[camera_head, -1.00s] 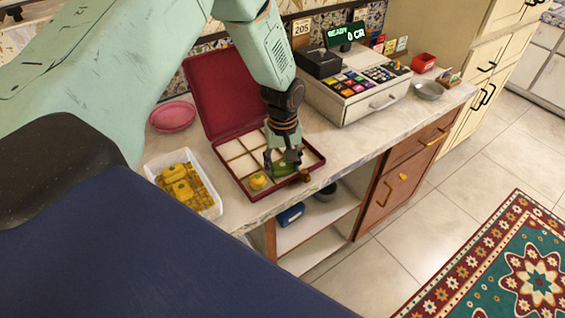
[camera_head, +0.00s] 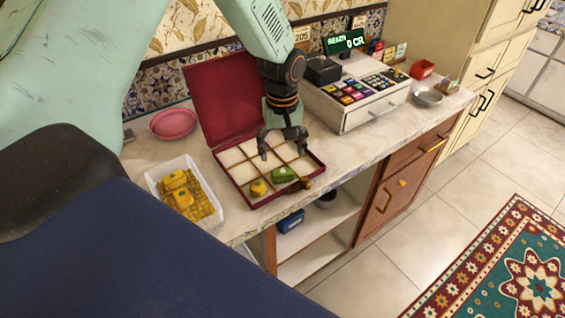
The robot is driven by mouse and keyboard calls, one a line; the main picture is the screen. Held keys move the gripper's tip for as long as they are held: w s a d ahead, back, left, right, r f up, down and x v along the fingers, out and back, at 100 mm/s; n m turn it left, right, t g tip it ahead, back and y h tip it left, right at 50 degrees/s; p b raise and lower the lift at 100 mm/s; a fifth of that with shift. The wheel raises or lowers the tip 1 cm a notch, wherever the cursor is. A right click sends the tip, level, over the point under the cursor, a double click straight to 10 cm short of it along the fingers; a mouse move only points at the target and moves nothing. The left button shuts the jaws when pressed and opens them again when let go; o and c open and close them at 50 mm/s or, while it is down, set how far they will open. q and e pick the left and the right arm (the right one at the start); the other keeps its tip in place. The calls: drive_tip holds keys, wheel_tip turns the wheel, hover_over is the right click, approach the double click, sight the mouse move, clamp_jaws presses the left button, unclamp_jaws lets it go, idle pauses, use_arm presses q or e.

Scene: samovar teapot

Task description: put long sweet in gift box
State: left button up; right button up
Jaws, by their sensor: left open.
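The open gift box (camera_head: 237,196) is dark red with a white, divided inside, and its lid (camera_head: 222,95) stands up at the back. A long green sweet (camera_head: 284,174) lies in a front compartment, to the right of a round yellow sweet (camera_head: 258,188) in another front compartment. My left gripper (camera_head: 283,149) is open and empty above the box, behind and above the green sweet, apart from it. Yellow sweets (camera_head: 182,197) also lie in a white tray (camera_head: 153,180) left of the box. My right gripper is not in view.
A pink bowl (camera_head: 173,123) stands behind the tray. A cash register (camera_head: 362,112) stands right of the box, with a metal bowl (camera_head: 428,96) and a red container (camera_head: 422,69) beyond it. A small brown thing (camera_head: 306,183) is at the box's front right rim. The counter's front edge runs close by.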

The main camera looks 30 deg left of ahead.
use_arm(q)
drive_tip(key=shift+r, duration=2.3)
drive_tip(key=shift+d, duration=0.1)
